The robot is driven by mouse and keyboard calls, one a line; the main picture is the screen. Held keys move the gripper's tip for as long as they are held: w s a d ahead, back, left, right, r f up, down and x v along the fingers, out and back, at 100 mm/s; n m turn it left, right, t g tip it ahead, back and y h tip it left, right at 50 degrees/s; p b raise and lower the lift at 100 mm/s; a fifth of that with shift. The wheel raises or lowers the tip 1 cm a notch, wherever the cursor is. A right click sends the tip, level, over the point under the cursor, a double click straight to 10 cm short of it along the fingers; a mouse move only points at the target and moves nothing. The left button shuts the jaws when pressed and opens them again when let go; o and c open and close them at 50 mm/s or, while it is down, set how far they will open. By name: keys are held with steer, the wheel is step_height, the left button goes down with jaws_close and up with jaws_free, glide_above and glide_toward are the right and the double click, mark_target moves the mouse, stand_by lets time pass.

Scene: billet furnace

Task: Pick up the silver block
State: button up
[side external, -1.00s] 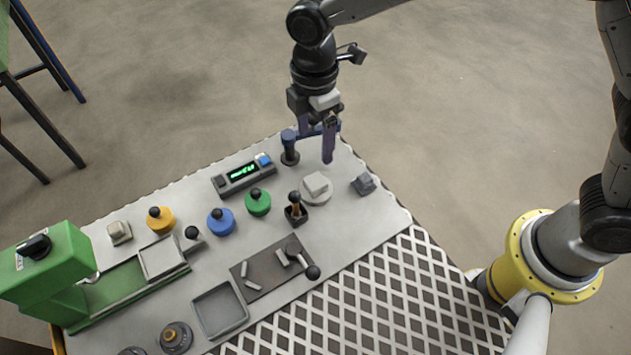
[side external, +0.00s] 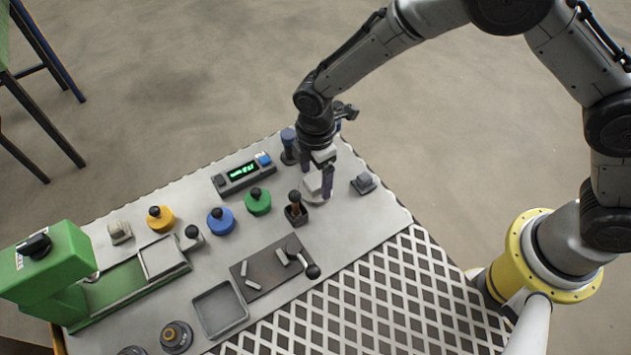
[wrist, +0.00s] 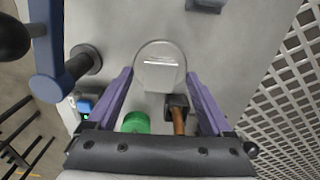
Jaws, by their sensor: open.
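The silver block (side external: 313,184) sits on a round pale dish (side external: 316,198), partly hidden by my gripper in the side view. In the wrist view the dish (wrist: 144,52) lies straight ahead of the fingertips, with the block (wrist: 160,76) on it, hard to tell apart from the dish. My gripper (side external: 317,180) is open and points down over the dish. Its two purple fingers stand on either side of the block. In the wrist view my gripper (wrist: 159,78) has nothing clamped between its fingers. I cannot tell whether a finger touches the block.
A blue-topped post (side external: 288,143) stands close behind my gripper. A dark holder with a wooden handle (side external: 296,212) and a green knobbed weight (side external: 258,203) are near the dish. A display box (side external: 242,175) is to the left.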

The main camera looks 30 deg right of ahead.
steer(key=shift+f, duration=0.35)
steer(key=shift+c, duration=0.3)
jaws_close()
